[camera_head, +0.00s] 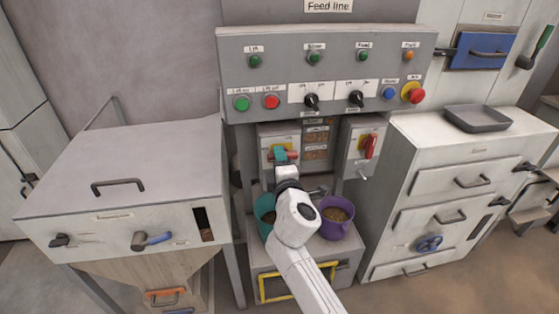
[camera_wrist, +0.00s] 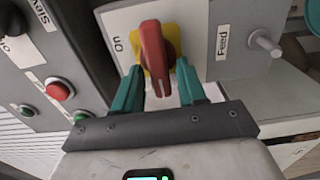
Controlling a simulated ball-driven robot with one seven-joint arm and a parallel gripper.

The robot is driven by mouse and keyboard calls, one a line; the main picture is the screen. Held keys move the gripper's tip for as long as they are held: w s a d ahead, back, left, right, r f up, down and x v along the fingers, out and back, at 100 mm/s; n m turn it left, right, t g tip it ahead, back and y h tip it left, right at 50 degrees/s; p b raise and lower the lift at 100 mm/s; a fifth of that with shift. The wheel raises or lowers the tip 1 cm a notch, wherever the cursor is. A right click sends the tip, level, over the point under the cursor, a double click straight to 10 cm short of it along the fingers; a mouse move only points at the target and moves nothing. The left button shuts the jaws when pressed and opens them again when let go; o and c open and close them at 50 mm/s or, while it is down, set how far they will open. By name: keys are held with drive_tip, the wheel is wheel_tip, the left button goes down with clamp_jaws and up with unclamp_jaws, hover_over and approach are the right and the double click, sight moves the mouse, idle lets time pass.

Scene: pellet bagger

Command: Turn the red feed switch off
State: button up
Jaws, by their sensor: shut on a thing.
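The red feed switch (camera_wrist: 152,45) is a red lever handle on a yellow plate, on a grey box labelled Feed. In the wrist view its handle runs top to bottom, and the "on" mark lies to its left. My gripper (camera_wrist: 161,82) has its teal fingers on both sides of the handle's lower end and is shut on it. In the head view my gripper (camera_head: 283,156) is at the left switch box (camera_head: 265,134), below the control panel, and covers most of the switch.
A second box with a red switch (camera_head: 370,146) stands to the right. The control panel (camera_head: 325,72) with buttons and knobs hangs just above. A purple bucket (camera_head: 334,229) and a teal bucket (camera_head: 262,205) stand below, close to my arm. A metal peg (camera_wrist: 264,43) sticks out beside the Feed label.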

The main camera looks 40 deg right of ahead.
drive_tip(key=shift+f, duration=0.1)
idle(0.3)
drive_tip(key=o, duration=0.7)
drive_tip(key=b+v, duration=0.1)
drive_tip(key=v, duration=1)
drive_tip(key=shift+w, duration=0.1)
drive_tip(key=s+d+f+m+g+y, duration=0.1)
drive_tip(key=s+f+m+g+y, duration=0.1)
drive_tip(key=s+f+m+g, duration=0.75)
drive_tip(key=s+a+f+m+g+y, duration=0.1)
drive_tip(key=s+a+f+y, duration=0.3)
drive_tip(key=s, duration=0.4)
drive_tip(key=s+a+f+m+g+y, duration=0.1)
drive_tip(key=s+a+f+g+y, duration=0.2)
drive_tip(key=s+a+f, duration=0.4)
drive_tip(key=shift+s+f+y, duration=0.4)
drive_tip(key=shift+s+f, duration=0.1)
drive_tip(key=shift+s, duration=0.45)
